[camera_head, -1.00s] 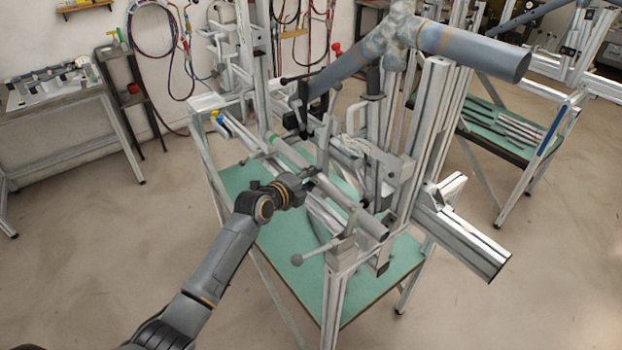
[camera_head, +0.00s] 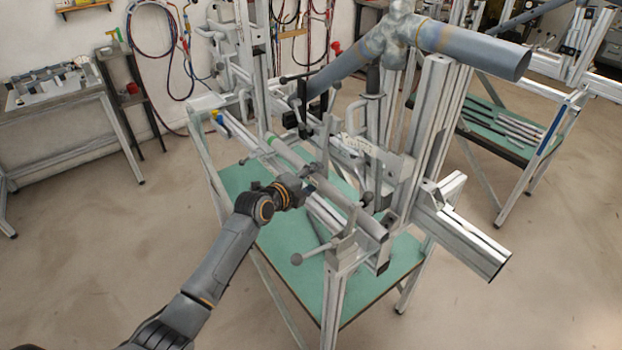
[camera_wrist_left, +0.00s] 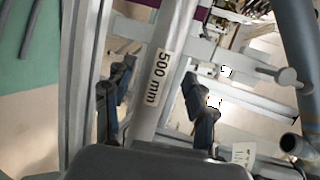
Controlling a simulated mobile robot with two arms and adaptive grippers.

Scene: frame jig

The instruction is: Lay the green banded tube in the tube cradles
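The tube (camera_head: 370,226) is grey with a green band near its far end. It lies lengthwise along the jig (camera_head: 343,262), its near end by the lever clamp at the front. My left gripper (camera_head: 312,180) is at its middle. In the left wrist view the tube (camera_wrist_left: 172,45) carries a "500 mm" label and runs between the two dark fingers of the left gripper (camera_wrist_left: 158,95). The fingers are spread, with a gap on each side of the tube. The cradle contacts are too small to make out. My right gripper is out of view.
A large blue-grey pipe (camera_head: 470,50) hangs over the jig's back right. Upright profiles (camera_head: 432,140) and toggle clamps crowd the right side. A lever with a ball knob (camera_head: 312,253) sticks out in front. A green shelf (camera_head: 385,270) lies beneath. The floor at left is free.

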